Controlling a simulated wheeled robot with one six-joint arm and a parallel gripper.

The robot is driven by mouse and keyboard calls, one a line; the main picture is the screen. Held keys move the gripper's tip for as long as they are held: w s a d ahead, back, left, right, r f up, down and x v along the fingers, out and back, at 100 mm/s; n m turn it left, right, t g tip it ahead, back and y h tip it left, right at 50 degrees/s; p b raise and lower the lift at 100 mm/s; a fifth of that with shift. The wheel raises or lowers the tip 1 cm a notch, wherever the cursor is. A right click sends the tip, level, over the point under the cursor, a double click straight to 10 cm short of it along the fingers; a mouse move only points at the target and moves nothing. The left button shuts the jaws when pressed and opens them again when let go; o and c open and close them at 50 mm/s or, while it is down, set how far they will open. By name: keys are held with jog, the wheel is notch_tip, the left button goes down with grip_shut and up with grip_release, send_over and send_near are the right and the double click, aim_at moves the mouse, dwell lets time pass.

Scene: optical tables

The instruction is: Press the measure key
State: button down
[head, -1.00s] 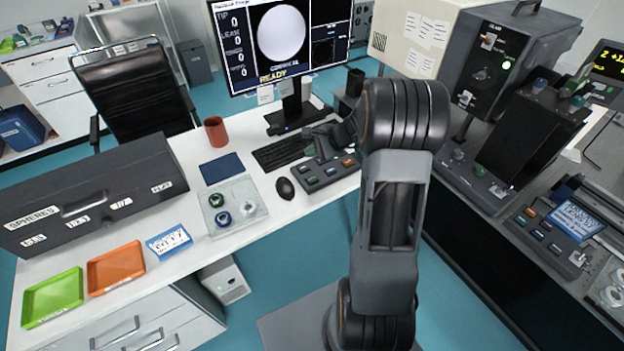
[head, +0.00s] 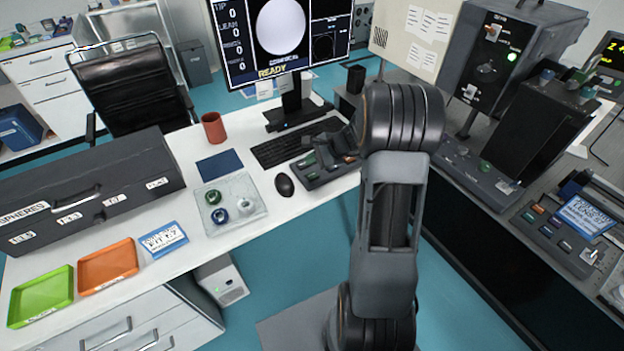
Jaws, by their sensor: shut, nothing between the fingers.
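A grey key box (head: 318,176) with several small coloured keys sits on the white desk, right of the mouse. The key labels are too small to read, so I cannot tell which one is the measure key. My gripper (head: 327,161) is shut and empty, low over the key box. My own arm and wrist hide its right part and some keys. Whether the fingertips touch a key cannot be made out. The monitor (head: 280,40) behind shows a pale round disc and the word READY, with zeros listed at left.
A keyboard (head: 283,151), a mouse (head: 284,186) and a clear plate (head: 231,204) with small rings lie close by. A red mug (head: 213,127) stands behind. Another key panel (head: 548,236) is on the right bench.

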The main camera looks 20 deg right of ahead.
aim_at(312, 176)
jog(key=shift+f+b, duration=1.2)
jog(key=shift+f, duration=0.6)
dwell(0.6)
jog(key=shift+f+b, duration=0.4)
jog(key=shift+b, duration=0.05)
jog(key=shift+f+b, duration=0.4)
dwell(0.7)
jog(key=shift+r, duration=0.1)
jog(key=shift+r+p, duration=0.6)
jog(key=shift+r, duration=0.2)
jog(key=shift+r, duration=0.15)
jog(key=shift+r+p, duration=1.8)
jog(key=shift+r, duration=0.55)
